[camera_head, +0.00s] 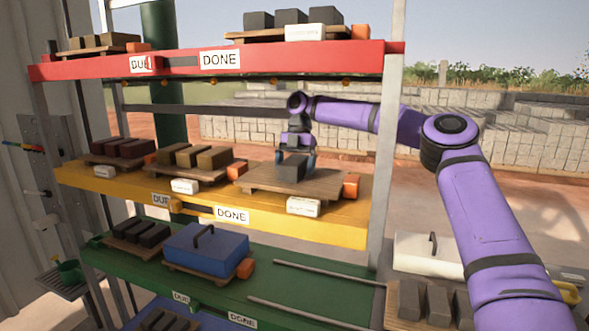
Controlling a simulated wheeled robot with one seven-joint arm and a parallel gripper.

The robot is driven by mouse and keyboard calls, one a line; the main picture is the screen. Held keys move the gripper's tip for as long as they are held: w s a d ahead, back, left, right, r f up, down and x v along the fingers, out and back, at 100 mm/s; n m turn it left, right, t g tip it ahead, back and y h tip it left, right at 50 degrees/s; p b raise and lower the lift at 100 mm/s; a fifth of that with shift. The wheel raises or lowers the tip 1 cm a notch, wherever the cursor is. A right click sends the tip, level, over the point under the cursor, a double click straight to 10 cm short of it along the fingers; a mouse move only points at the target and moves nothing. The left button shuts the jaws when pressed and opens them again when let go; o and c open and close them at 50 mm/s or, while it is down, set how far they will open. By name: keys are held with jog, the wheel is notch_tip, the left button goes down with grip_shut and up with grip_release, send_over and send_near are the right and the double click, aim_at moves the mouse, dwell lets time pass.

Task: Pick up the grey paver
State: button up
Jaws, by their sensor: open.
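The grey paver (291,168) is a dark grey block lying on a wooden pallet (325,183) on the yellow middle shelf. It is the only block on that pallet. My gripper (295,160) points down over it from my purple arm. The fingers are open, one at each side of the paver, close to its upper part. I cannot tell whether they touch it. The paver's top is partly hidden by the gripper.
The red shelf (300,60) above my arm holds pallets of blocks. On the yellow shelf (345,222), pallets with brown blocks (195,155) stand to the left. A rack post (385,170) stands right of the pallet. Below, a blue lidded box (207,250) sits on the green shelf.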

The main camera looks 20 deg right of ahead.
aim_at(293, 161)
jog(key=c, duration=1.6)
jog(key=shift+r, duration=0.1)
jog(key=shift+r, duration=2)
jog(key=s+d, duration=0.1)
jog(key=s, duration=0.4)
jog(key=s+d+r, duration=0.1)
jog(key=s+d, duration=0.1)
jog(key=s, duration=0.3)
jog(key=s+d, duration=0.1)
jog(key=s, duration=0.4)
jog(key=shift+s+d+r, duration=0.15)
jog(key=shift+s+d, duration=0.05)
jog(key=shift+d, duration=0.05)
